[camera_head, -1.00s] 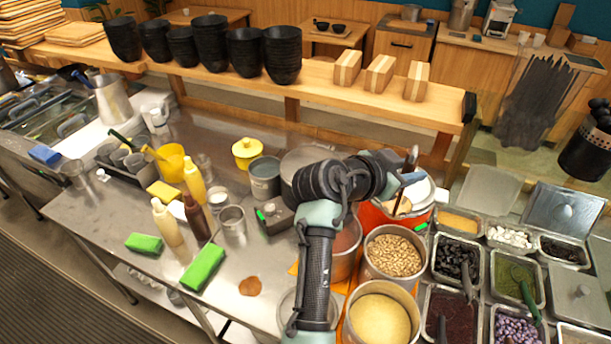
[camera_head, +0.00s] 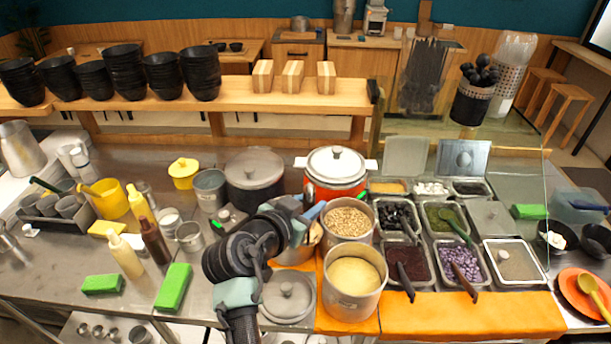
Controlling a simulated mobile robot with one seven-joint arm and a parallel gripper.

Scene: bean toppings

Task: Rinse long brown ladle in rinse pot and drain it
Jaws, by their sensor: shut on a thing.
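My gripper (camera_head: 304,214) is just left of the bean pot, partly hidden by my own wrist. It is shut on what seems to be the long brown ladle; only a tan-brown part (camera_head: 315,234) shows beside the fingers. A metal pot (camera_head: 293,257) stands below my gripper, mostly covered by my arm, and may be the rinse pot. I cannot tell whether the ladle touches its rim or contents.
Right of my gripper stand a pot of beans (camera_head: 347,222) and a pot of yellow contents (camera_head: 354,281). A white-lidded orange cooker (camera_head: 335,172) is behind. Topping trays (camera_head: 408,264) fill the right.

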